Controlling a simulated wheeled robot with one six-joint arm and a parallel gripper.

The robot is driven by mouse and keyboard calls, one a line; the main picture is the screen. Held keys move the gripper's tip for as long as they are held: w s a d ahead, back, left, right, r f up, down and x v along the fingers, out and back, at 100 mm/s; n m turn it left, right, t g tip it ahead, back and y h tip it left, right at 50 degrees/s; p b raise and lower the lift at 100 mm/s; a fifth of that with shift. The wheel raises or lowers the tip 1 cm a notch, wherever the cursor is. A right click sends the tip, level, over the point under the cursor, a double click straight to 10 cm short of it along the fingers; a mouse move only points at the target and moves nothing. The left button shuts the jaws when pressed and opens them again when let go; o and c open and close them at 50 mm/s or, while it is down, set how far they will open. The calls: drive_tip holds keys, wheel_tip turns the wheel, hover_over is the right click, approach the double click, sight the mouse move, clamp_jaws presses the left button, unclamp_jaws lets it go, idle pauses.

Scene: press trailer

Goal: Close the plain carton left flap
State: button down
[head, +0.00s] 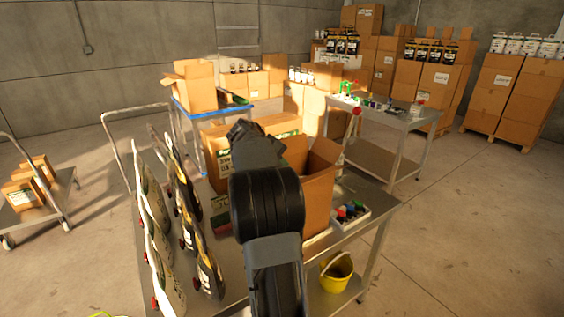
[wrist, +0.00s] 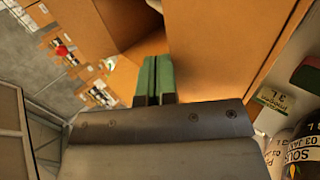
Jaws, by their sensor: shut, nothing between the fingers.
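The plain carton (head: 319,192) stands open on the metal table, just right of my arm in the head view. A raised flap shows on its right side; its left side is hidden behind my arm. In the wrist view, my gripper (wrist: 154,60) has its two green fingers shut together with nothing between them. The fingers point at brown cardboard (wrist: 222,45) that fills the upper middle and right. They are very close to it; I cannot tell whether they touch. The head view hides the fingertips behind my arm.
A labelled carton (head: 214,150) is behind my arm. A white tray (head: 347,222) of coloured-capped items sits right of the plain carton. A yellow bucket (head: 336,273) is on the lower shelf.

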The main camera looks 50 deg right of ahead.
drive_tip(key=shift+s+d+f, duration=0.1)
drive_tip(key=shift+d+f, duration=0.05)
drive_tip(key=shift+f, duration=0.25)
drive_tip(key=shift+f+b, duration=0.15)
drive_tip(key=shift+b, duration=0.15)
idle(0.5)
drive_tip(key=shift+r+p, duration=0.85)
drive_tip(key=shift+r, duration=0.2)
